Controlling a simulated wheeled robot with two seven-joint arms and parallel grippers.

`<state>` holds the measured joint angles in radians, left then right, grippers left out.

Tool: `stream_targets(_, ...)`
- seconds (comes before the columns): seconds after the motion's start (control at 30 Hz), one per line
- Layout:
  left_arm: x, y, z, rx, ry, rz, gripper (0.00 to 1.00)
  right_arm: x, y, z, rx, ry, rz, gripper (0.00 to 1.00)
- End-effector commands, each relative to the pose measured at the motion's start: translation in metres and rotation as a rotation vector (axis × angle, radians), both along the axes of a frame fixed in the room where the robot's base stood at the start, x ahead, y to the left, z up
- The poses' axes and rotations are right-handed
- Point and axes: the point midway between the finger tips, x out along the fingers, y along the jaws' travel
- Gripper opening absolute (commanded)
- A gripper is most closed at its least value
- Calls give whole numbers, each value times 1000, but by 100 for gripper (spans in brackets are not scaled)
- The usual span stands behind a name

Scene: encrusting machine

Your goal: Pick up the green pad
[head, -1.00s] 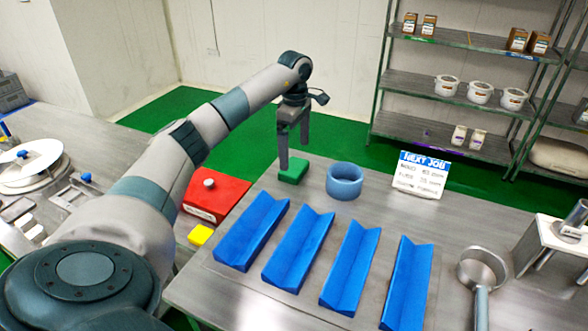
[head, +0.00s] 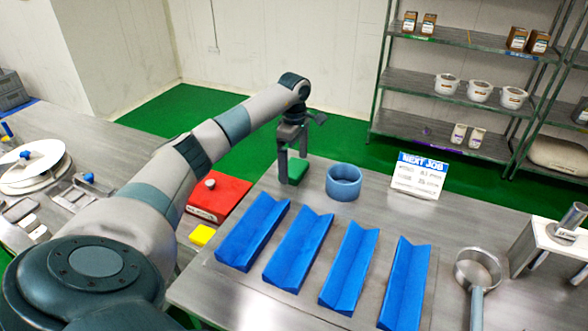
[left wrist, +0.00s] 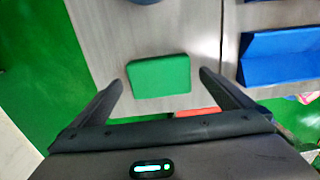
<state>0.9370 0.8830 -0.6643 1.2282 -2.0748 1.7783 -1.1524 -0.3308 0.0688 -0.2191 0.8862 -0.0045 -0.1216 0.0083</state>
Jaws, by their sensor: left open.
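The green pad (head: 297,170) is a small flat block on the metal table, near its far left edge. It also shows whole in the left wrist view (left wrist: 158,76). My left gripper (head: 292,180) points down at the pad, with its fingers on either side of it. In the left wrist view my left gripper (left wrist: 162,82) is open, with the pad between the fingertips and gaps at both sides. I cannot tell the exact height of the fingertips above the table. My right gripper is not in view.
A blue ring (head: 343,182) stands just right of the pad. Several blue V-shaped troughs (head: 252,232) lie in front. A red block (head: 219,196) and a yellow block (head: 202,235) are at the left. A sign (head: 418,175) stands further right.

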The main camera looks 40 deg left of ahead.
Motion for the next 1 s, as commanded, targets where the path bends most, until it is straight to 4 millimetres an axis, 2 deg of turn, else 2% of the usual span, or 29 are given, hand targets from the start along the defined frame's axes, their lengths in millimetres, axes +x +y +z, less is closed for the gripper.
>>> stream_targets(0.17, 0, 0, -6, -1, -1, -1, 100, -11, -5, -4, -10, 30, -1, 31)
stream_targets(0.57, 0, 0, -6, 0, -1, -1, 100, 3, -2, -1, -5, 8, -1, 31)
stream_targets(0.63, 0, 0, -6, 0, -1, -1, 88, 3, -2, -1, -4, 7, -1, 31)
stream_targets(0.77, 0, 0, -6, 0, -1, -1, 57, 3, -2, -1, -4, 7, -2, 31)
stream_targets(0.83, 0, 0, -6, 0, -1, -1, 56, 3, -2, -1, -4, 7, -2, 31)
stream_targets(0.87, 0, 0, -6, 0, -1, -1, 53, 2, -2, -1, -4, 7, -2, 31)
stream_targets(1.0, 0, 0, -6, 0, -1, -1, 53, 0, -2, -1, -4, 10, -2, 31)
